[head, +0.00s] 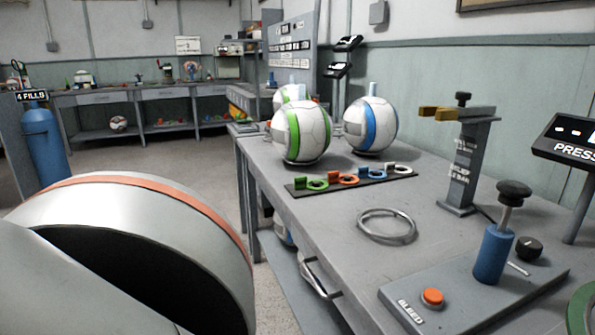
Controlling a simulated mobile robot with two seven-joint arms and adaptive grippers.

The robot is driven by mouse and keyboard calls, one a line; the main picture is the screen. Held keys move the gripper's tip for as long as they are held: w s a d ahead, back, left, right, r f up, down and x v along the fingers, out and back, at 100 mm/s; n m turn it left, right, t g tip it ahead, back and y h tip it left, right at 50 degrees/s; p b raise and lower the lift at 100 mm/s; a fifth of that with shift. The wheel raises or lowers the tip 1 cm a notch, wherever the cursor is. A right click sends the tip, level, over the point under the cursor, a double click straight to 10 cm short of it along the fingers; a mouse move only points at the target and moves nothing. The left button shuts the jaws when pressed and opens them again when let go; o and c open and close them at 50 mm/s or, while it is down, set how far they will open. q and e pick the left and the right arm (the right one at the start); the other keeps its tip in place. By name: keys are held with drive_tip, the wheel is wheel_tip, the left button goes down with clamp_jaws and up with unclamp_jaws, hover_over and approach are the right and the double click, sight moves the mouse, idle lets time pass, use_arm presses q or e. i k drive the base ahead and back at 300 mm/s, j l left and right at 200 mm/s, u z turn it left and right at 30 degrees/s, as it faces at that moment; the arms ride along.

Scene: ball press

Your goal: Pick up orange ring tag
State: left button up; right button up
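The orange ring tag (335,177) lies on a narrow black strip (290,189) on the grey workbench in the head view. It sits between a green ring tag (301,183) on its left and a blue ring tag (366,173) on its right. A white ring tag (392,167) lies at the right end of the strip. Nothing covers the orange tag. Neither of my grippers shows in the head view, so their distance to the tag cannot be seen.
Behind the strip stand a green-striped ball (312,135) and a blue-striped ball (381,124). A metal ring (363,229) lies in front. To the right are a grey post (466,165) and a pump base (455,285) with a blue cylinder (493,255). The bench's left front is clear.

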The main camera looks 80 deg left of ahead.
sight(333, 177)
drive_tip(key=u, duration=1.8)
